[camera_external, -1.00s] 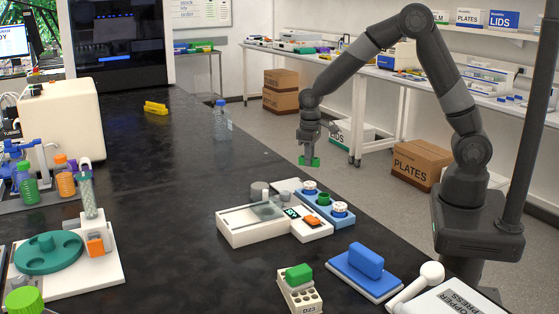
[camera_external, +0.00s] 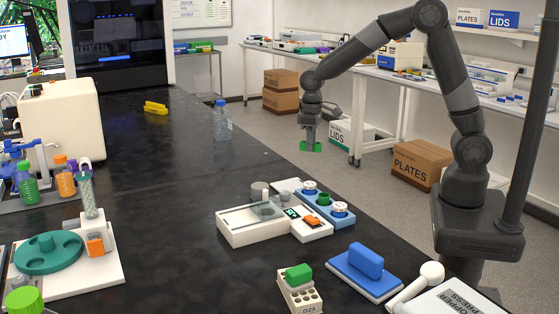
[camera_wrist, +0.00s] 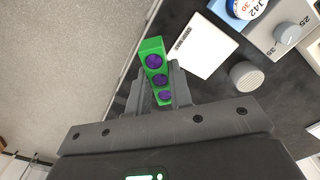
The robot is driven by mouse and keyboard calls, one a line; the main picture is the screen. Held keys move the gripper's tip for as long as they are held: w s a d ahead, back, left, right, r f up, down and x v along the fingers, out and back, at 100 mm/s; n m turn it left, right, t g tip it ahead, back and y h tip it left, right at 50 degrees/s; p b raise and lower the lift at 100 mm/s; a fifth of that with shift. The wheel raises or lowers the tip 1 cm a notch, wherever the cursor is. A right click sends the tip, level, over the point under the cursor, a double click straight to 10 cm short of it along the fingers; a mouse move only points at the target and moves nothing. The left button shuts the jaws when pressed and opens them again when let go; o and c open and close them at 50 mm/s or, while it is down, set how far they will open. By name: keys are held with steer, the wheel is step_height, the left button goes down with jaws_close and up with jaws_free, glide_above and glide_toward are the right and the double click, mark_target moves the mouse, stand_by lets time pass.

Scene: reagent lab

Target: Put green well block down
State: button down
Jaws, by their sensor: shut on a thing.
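The green well block (camera_wrist: 151,46) shows in the wrist view as a green bar with a row of purple wells. My gripper (camera_wrist: 157,88) is shut on it, with one finger on each side. In the external view the green well block (camera_external: 311,147) hangs below my gripper (camera_external: 310,141), in the air near the right edge of the black bench. I see nothing touching its underside. Part of the block is hidden between the fingers.
A white device (camera_external: 262,228) with a blue strip (camera_external: 327,208) of round items stands on the black bench (camera_external: 170,215). A clear bottle (camera_external: 222,122) stands farther back. A white rack (camera_external: 300,296) holds another green block (camera_external: 298,274). Bare bench lies left of the device.

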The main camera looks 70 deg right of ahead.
step_height(320, 180, up, 6)
steer(key=shift+a+f, duration=0.1)
steer(key=s+a+n, duration=0.4)
steer(key=a+n, duration=0.3)
steer(key=a, duration=1)
steer(key=n, duration=0.7)
glide_above(330, 253)
steer(key=f, duration=0.8)
steer(key=d+f, duration=0.1)
steer(key=f, duration=0.3)
steer(key=shift+w, duration=0.1)
steer(key=shift+a+f, duration=0.3)
steer(key=shift+a, duration=0.2)
steer(key=shift+f, duration=1.95)
steer(key=shift+f, duration=0.15)
